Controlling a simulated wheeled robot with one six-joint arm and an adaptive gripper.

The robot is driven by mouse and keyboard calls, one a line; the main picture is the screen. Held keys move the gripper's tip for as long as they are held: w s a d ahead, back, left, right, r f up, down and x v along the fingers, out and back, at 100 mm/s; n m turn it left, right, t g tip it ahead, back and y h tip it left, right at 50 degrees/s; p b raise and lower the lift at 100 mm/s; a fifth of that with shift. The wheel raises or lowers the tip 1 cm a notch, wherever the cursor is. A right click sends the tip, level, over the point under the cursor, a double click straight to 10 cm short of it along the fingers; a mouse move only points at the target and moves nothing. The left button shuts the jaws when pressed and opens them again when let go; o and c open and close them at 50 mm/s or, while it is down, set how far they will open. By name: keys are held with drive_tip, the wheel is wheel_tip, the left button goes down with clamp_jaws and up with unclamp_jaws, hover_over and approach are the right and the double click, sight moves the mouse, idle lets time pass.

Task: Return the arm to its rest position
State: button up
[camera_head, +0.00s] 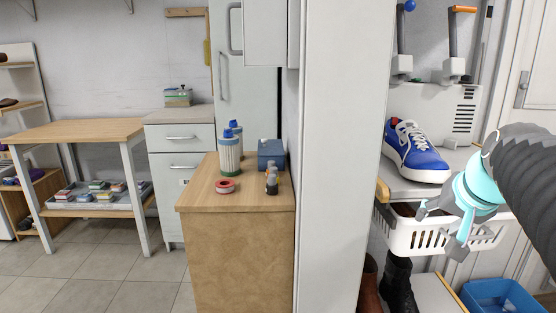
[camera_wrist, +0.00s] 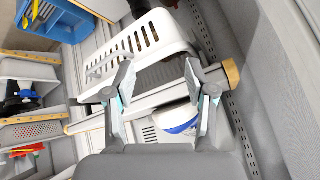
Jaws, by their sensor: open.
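My gripper (camera_head: 440,228) is at the right of the head view, in front of the white basket (camera_head: 410,235). Its fingers are apart with nothing between them. In the wrist view my gripper (camera_wrist: 160,85) also shows open and empty, and the white slotted basket (camera_wrist: 150,38) lies beyond the fingertips. My arm reaches in from the right edge of the head view. The blue and white shoe (camera_head: 417,150) stands on the shelf above the basket, left of my wrist. Part of the shoe (camera_wrist: 180,120) shows between the fingers in the wrist view.
A tall white panel (camera_head: 343,150) stands left of the shelf. A wooden cabinet (camera_head: 240,250) holds bottles (camera_head: 230,150), a blue box (camera_head: 271,153) and a red tape roll (camera_head: 225,186). A blue bin (camera_head: 500,297) and dark boots (camera_head: 398,285) sit below. Floor at left is clear.

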drive_tip(key=s+a+f+n+g+y, duration=0.1)
drive_tip(key=s+a+f+n, duration=0.5)
drive_tip(key=s+a+f, duration=0.8)
drive_tip(key=shift+s+f+g, duration=0.45)
drive_tip(key=shift+g, duration=0.15)
